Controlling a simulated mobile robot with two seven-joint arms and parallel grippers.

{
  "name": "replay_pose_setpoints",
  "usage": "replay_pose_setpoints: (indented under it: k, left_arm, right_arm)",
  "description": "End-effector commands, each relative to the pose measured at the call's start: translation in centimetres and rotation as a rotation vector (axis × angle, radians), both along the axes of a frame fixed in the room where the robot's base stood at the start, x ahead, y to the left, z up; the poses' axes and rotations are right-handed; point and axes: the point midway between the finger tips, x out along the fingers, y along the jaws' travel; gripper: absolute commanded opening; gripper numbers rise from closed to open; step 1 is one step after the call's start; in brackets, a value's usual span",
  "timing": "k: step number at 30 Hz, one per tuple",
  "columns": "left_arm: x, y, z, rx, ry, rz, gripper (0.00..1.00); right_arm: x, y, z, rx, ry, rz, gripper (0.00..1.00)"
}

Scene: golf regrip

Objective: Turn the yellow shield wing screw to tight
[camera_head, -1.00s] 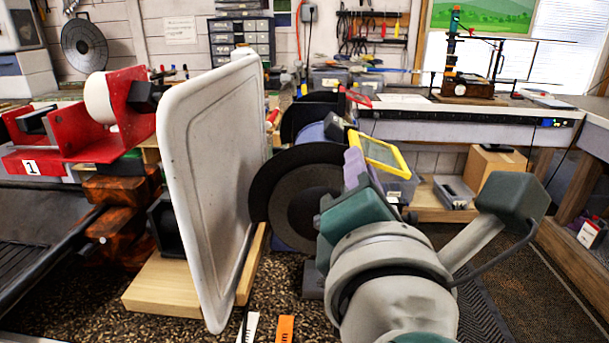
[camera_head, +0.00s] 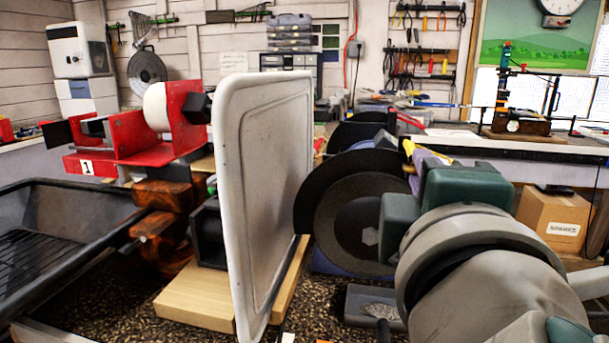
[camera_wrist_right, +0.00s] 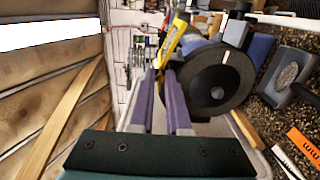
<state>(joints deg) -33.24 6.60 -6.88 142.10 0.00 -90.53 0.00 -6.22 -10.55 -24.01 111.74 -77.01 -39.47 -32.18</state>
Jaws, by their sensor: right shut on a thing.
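The yellow shield (camera_head: 409,150) shows as a thin strip beside my right gripper (camera_head: 428,158) in the head view. In the right wrist view, the yellow frame (camera_wrist_right: 173,38) runs up from the purple fingertips (camera_wrist_right: 160,72). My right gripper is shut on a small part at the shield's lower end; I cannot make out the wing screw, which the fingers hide. The grinder's dark wheel (camera_head: 335,225) stands just left of the gripper; the wheel also shows in the right wrist view (camera_wrist_right: 205,90). My left gripper is not in view.
A white upright panel (camera_head: 262,185) on a wooden base (camera_head: 195,300) stands left of the wheel. A red tape holder (camera_head: 125,135) is farther left. A grey tray (camera_head: 372,303) lies below the wheel. A cardboard box (camera_head: 553,222) is at the right.

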Motion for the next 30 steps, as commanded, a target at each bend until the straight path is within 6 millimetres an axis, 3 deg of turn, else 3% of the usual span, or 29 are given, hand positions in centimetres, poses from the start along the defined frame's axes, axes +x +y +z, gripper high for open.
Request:
replay_pose_setpoints:
  k: [14,15,22,30]
  left_arm:
    - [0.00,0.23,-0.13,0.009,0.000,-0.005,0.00]
    - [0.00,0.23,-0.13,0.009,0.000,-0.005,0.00]
    - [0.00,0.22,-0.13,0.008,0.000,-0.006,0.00]
    - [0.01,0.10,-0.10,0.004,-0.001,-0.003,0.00]
  right_arm:
    - [0.00,-0.01,-0.02,0.016,-0.003,0.000,0.00]
    - [0.00,-0.01,-0.02,0.016,-0.003,0.000,0.16]
    - [0.00,0.00,-0.01,0.015,-0.003,0.000,0.42]
    - [0.02,-0.02,0.00,0.014,-0.004,0.000,0.43]
